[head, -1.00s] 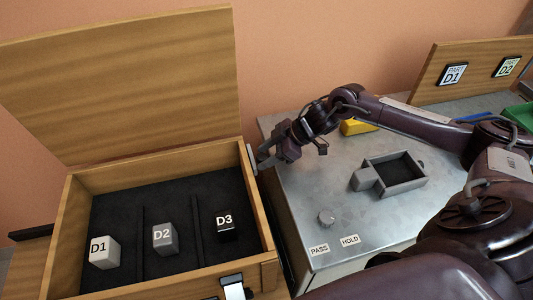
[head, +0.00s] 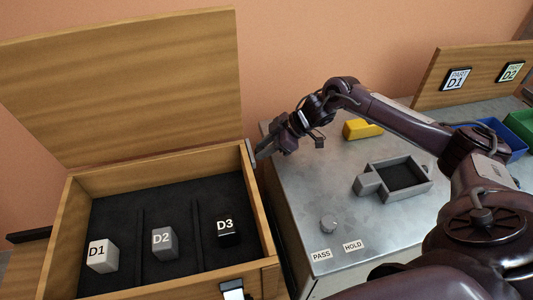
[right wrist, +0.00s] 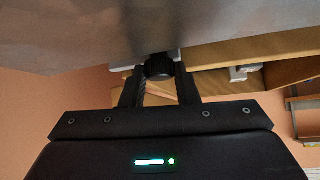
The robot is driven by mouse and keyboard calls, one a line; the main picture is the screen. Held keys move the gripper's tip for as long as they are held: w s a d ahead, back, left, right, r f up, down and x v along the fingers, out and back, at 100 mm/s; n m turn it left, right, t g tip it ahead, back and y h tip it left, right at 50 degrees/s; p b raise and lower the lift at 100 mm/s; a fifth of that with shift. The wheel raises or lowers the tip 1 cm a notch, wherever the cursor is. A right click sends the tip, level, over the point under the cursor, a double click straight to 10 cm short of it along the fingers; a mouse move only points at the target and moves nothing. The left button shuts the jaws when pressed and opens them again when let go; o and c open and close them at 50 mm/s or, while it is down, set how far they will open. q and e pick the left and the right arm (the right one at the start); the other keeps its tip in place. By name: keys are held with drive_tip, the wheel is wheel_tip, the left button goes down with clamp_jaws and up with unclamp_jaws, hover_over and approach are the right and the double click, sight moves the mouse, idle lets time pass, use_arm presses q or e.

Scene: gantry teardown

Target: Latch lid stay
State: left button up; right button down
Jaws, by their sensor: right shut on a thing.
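The wooden box (head: 262,217) stands at the left with its lid (head: 120,85) raised. A thin, light metal piece, which looks like the lid stay (head: 250,150), shows at the top of the box's right wall, near the back corner. My right gripper (head: 263,152) is beside it, just outside that wall. In the right wrist view, my right gripper (right wrist: 158,75) is shut on a dark round knob (right wrist: 158,66) in front of a light plate. Whether the stay is latched cannot be told. My left gripper is out of view.
Blocks D1 (head: 102,256), D2 (head: 164,244) and D3 (head: 228,229) stand inside the box. Blue and green bins are at far right.

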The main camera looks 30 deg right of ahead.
drive_tip(key=shift+w+d+r, duration=0.1)
drive_tip(key=shift+w, duration=0.05)
drive_tip(key=c, duration=1.1)
unclamp_jaws()
drive_tip(key=shift+w, duration=0.1)
drive_tip(key=v, duration=0.7)
drive_tip(key=shift+d+r+b, duration=0.2)
drive_tip(key=shift+d+b, duration=0.05)
drive_tip(key=shift+b, duration=0.1)
drive_tip(key=shift+s+f, duration=0.1)
drive_tip(key=shift+s, duration=0.15)
